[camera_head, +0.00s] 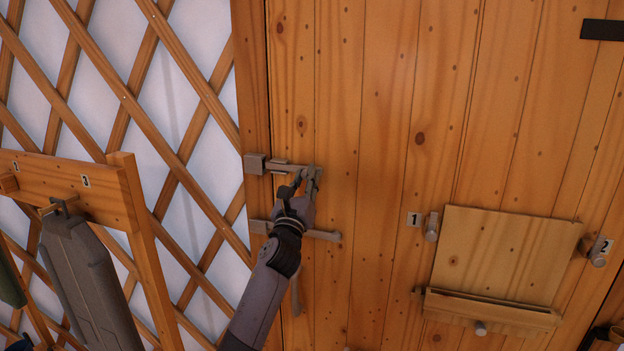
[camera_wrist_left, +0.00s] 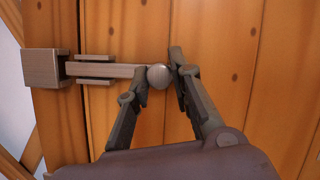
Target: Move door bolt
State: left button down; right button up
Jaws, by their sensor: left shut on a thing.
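The door bolt (camera_head: 299,168) is a grey bar across the left edge of the wooden door. It also shows in the wrist view (camera_wrist_left: 112,70), running through a bracket (camera_wrist_left: 95,82) to a square block (camera_wrist_left: 42,69) on the door frame. The bar's left end reaches the block's opening; how deep it sits is hidden. A round knob (camera_wrist_left: 158,76) is at the bar's right end. My left gripper (camera_head: 309,178) is shut on the knob, one finger on each side, as the wrist view (camera_wrist_left: 157,70) shows. My right gripper is not in view.
A grey latch or handle (camera_head: 318,235) sits on the door below the bolt, close to my left wrist. A lattice wall (camera_head: 110,85) and a wooden rack (camera_head: 75,185) stand at left. A wooden panel (camera_head: 500,255) hangs on the door at right.

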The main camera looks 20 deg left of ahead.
aim_at(295, 166)
pick_arm(q)
jog(key=a, duration=0.3)
jog(key=shift+a, duration=0.35)
jog(key=shift+d, duration=0.15)
jog(key=c, duration=1.9)
grip_release()
jog(key=o, duration=0.5)
jog(key=shift+a, duration=0.25)
jog(key=shift+d, duration=0.1)
jog(key=shift+s+f, duration=0.1)
jog(key=v, duration=1.1)
jog(key=shift+s+d, duration=0.1)
jog(key=shift+s, duration=0.25)
